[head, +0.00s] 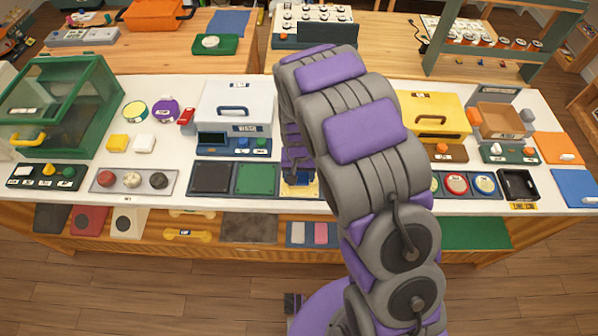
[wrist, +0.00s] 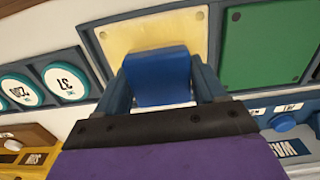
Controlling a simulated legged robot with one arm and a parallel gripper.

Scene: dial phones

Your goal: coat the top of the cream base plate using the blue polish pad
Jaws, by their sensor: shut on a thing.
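The cream base plate (wrist: 150,37) lies in a blue-grey frame in the wrist view. In the head view a strip of it (head: 300,190) shows beside my arm, and the rest is hidden. My gripper (wrist: 163,85) is shut on the blue polish pad (wrist: 160,72). The pad is over the plate's near part in the wrist view; I cannot tell whether it touches the plate. In the head view my gripper (head: 298,170) is over the plate, and the arm covers much of it.
A green plate (head: 256,179) and a dark plate (head: 212,177) lie left of the cream plate. Round dials (head: 456,184) stand to the right. A white case (head: 234,103) and a yellow case (head: 432,112) stand behind. A lower shelf runs along the front.

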